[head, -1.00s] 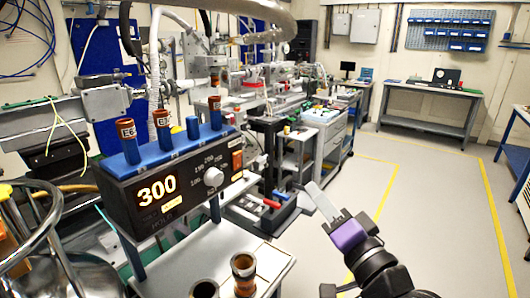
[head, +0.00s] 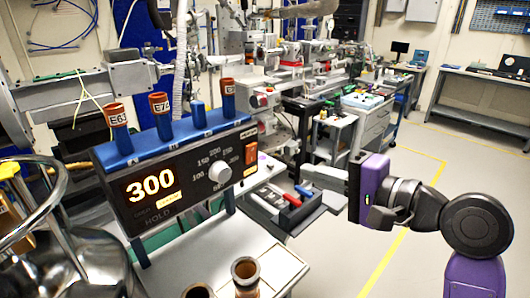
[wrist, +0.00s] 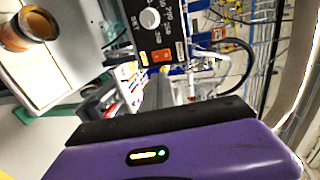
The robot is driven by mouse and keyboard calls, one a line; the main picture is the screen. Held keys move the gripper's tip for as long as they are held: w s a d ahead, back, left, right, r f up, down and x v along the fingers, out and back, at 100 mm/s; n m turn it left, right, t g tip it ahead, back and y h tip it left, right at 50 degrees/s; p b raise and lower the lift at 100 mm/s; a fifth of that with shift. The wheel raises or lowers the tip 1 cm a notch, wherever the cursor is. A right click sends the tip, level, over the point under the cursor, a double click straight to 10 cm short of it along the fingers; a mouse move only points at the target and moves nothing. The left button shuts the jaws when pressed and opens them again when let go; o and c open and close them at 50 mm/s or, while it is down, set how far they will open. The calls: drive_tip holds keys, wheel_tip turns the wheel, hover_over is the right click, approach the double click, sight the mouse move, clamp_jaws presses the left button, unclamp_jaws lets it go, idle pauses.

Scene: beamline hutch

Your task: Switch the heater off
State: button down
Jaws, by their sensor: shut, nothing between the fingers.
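The heater (head: 178,185) is a black box with a blue block on top, a lit display reading 300, a grey-white knob (head: 220,173) and an orange rocker switch (head: 251,153) at the right of its front panel. In the wrist view the knob (wrist: 150,18) and the orange switch (wrist: 161,56) show near the top centre. My gripper (head: 308,172) is shut and empty, to the right of the heater, its fingers pointing left toward the panel and apart from it. In the wrist view its grey fingers (wrist: 158,80) reach up just below the switch. Which side of the switch is pressed is too small to tell.
Several orange-capped and blue vials (head: 161,115) stand in the blue block. Amber cups (head: 245,275) stand on the white bench (head: 275,265) below. A metal-framed vessel (head: 50,235) is at the left. Open floor (head: 410,240) lies right of the heater.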

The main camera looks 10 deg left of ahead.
sight(253, 147)
drive_tip(key=x, duration=0.4)
drive_tip(key=p+x, duration=0.1)
drive_tip(key=x, duration=0.4)
drive_tip(key=r+p+x, duration=0.1)
drive_tip(key=x, duration=0.4)
drive_tip(key=shift+a+r, duration=0.1)
drive_tip(key=shift+r+p, duration=0.15)
drive_tip(key=shift+p, duration=0.25)
drive_tip(key=shift+w+a+r+p, duration=0.2)
drive_tip(key=shift+r+p, duration=0.1)
drive_tip(key=shift+p, duration=0.65)
drive_tip(key=shift+f, duration=0.35)
drive_tip(key=shift+s+d, duration=0.1)
